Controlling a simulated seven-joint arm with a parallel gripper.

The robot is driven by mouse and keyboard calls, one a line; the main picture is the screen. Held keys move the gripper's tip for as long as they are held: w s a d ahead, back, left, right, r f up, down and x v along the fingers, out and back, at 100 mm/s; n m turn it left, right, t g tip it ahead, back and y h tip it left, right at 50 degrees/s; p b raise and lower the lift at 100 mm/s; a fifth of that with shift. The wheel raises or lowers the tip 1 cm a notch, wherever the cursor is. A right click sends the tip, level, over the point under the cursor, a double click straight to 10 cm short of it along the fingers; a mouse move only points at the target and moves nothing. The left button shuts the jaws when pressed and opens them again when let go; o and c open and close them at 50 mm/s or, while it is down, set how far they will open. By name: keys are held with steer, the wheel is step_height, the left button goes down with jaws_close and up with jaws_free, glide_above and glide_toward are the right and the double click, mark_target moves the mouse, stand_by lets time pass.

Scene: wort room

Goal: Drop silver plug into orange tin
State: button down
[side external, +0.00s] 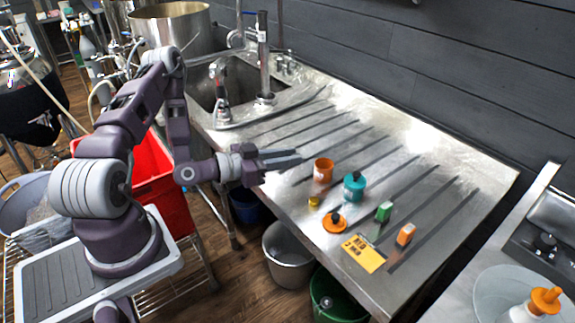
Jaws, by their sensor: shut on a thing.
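The orange tin (323,171) stands upright on the ribbed steel drainboard, just right of my gripper's tips. Its inside is hard to make out from here. My gripper (297,158) points right, level, a little above the board and to the left of the tin, apart from it. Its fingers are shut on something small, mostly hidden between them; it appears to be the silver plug. No silver plug shows loose on the board.
A sink (235,80) lies behind.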

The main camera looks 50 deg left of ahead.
steer(key=shift+w, duration=0.1)
steer(key=r, duration=0.1)
glide_above(323, 171)
steer(key=shift+s+a+f, duration=0.1)
steer(key=shift+f, duration=1.3)
steer(key=shift+s+a+f, duration=0.1)
steer(key=shift+f, duration=1.3)
steer(key=c, duration=1.2)
jaws_free()
steer(key=shift+s, duration=0.1)
